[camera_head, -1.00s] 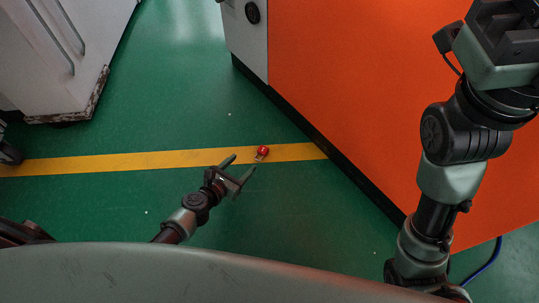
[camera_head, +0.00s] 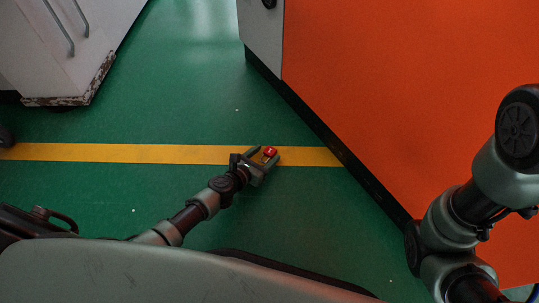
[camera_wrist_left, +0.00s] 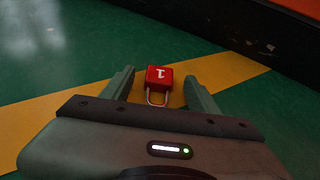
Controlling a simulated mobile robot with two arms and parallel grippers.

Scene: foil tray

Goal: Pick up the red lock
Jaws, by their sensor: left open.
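The red lock (camera_head: 270,152) lies on the yellow floor stripe in the head view. In the left wrist view the red lock (camera_wrist_left: 159,78) shows a white "1" on its body, with its metal shackle pointing toward my gripper. My left gripper (camera_head: 264,155) is open and low over the floor. Its fingers (camera_wrist_left: 160,86) stand on either side of the lock, with a gap visible on both sides. My right arm shows at the right of the head view, but its gripper is outside the picture.
A yellow stripe (camera_head: 120,153) crosses the green floor (camera_head: 180,80). A large orange cabinet (camera_head: 400,90) with a dark base edge stands to the right of the lock. A white cabinet (camera_head: 60,50) stands at the upper left. The floor between them is clear.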

